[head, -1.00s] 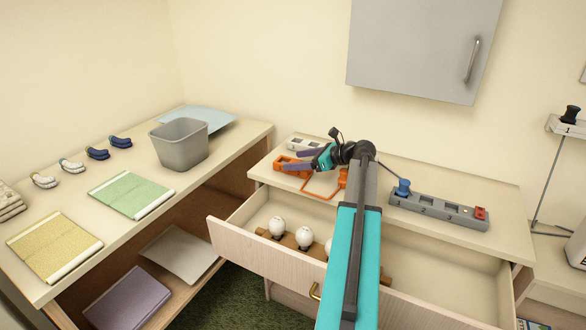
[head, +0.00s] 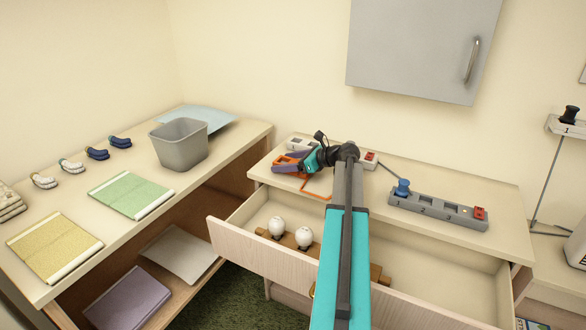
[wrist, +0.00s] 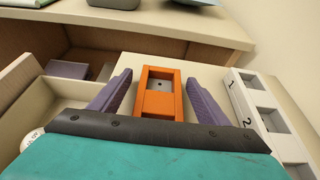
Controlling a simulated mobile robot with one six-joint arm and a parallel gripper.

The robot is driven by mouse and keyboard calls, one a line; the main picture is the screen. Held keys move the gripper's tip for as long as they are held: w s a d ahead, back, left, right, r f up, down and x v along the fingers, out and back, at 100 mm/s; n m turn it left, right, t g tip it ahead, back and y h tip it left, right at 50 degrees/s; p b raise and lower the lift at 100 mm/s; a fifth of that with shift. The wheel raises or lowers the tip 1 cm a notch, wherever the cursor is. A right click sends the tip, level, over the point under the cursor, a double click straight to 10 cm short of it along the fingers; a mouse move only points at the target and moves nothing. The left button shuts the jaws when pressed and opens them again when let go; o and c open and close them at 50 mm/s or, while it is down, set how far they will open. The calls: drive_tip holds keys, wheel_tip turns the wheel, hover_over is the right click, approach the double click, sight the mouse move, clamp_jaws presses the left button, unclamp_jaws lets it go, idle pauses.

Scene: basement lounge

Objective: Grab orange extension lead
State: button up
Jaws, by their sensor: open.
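The orange extension lead (head: 283,161) lies at the left end of the dresser top, with its orange cable (head: 318,195) trailing toward the front edge. In the wrist view its rectangular socket block (wrist: 158,103) sits between my two purple fingers, with a visible gap on each side. My gripper (wrist: 159,78) is open and straddles the block. In the head view my gripper (head: 286,161) partly covers the lead, and my arm hides part of the cable.
A white numbered power strip (wrist: 251,98) lies close beside the lead, right of my fingers in the wrist view. A grey strip (head: 438,209) with a blue plug is at right. The drawer (head: 240,256) below stands open, holding white bulbs.

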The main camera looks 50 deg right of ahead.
drive_tip(key=c, duration=1.5)
drive_tip(key=shift+r, duration=0.1)
drive_tip(key=shift+d+r, duration=0.1)
drive_tip(key=shift+r, duration=1.35)
drive_tip(key=shift+s+r, duration=0.15)
drive_tip(key=shift+r, duration=0.15)
drive_tip(key=s+a, duration=0.1)
drive_tip(key=s, duration=0.4)
drive_tip(key=s+a+r, duration=0.1)
drive_tip(key=s, duration=0.4)
drive_tip(key=s+a, duration=0.1)
drive_tip(key=s, duration=0.4)
drive_tip(key=shift+s+a+r+b, duration=0.15)
drive_tip(key=shift+a+r+b, duration=0.05)
drive_tip(key=shift+a+b, duration=0.2)
